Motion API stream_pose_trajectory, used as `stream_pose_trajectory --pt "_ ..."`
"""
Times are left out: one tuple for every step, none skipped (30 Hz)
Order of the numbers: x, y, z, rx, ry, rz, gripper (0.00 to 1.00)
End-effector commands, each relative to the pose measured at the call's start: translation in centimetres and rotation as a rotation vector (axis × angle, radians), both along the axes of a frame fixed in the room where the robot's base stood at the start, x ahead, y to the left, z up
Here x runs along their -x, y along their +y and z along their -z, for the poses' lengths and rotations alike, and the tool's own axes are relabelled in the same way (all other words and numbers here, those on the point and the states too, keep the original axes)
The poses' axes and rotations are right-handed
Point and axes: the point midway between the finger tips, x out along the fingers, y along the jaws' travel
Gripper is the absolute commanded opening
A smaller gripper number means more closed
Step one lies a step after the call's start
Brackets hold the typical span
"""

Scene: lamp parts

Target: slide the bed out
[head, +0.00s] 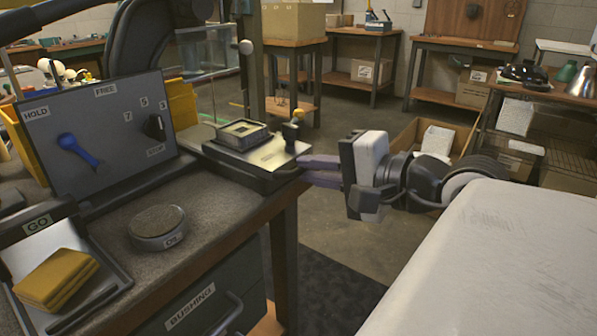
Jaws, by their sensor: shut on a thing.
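The bed (284,152) is a flat metal plate on a dark slide at the right end of the grey workbench. A square fixture (243,133) with a raised rim sits on it. A small dark post with a brass top (291,130) stands near its right end. My gripper (303,168) reaches in from the right, with its purple-grey fingers at the bed's right end. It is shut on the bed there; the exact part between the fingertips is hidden. The bed's right end juts slightly past the bench edge.
A grey panel (92,135) with a blue lever and dark knob stands on the bench. An open cardboard box (405,139) lies behind my gripper. Floor shows right of the bench.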

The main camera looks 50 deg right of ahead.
Motion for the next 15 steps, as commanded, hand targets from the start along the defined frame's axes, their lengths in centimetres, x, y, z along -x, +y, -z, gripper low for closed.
stream_pose_trajectory --pt "0.7 -0.1 0.3 0.000 0.000 0.002 0.00" --pt "1.2 -0.1 0.3 0.000 0.000 0.002 0.00" --pt "1.7 -0.2 0.3 0.001 0.000 0.003 0.00" --pt "2.1 -0.2 0.3 0.000 0.000 0.002 0.00" --pt "2.4 -0.2 0.3 0.000 -0.001 0.002 0.00" --pt "2.8 -0.2 0.2 0.000 0.000 0.001 0.00" --pt "3.1 -0.3 0.2 0.000 0.000 0.002 0.00" --pt "3.3 -0.3 0.2 0.000 0.001 0.001 0.00" --pt "3.6 -0.3 0.2 0.000 0.001 0.001 0.00" --pt "3.7 -0.3 0.1 0.000 0.001 0.000 0.00" --pt "3.8 -0.3 0.1 0.000 0.000 0.000 0.00" --pt "4.0 -0.3 0.1 0.000 0.001 0.000 0.00" --pt "4.1 -0.3 0.1 0.000 0.000 0.000 0.00" --pt "4.1 -0.3 0.0 -0.001 0.000 0.000 0.00" --pt "4.2 -0.4 0.0 -0.001 0.001 0.000 0.00"
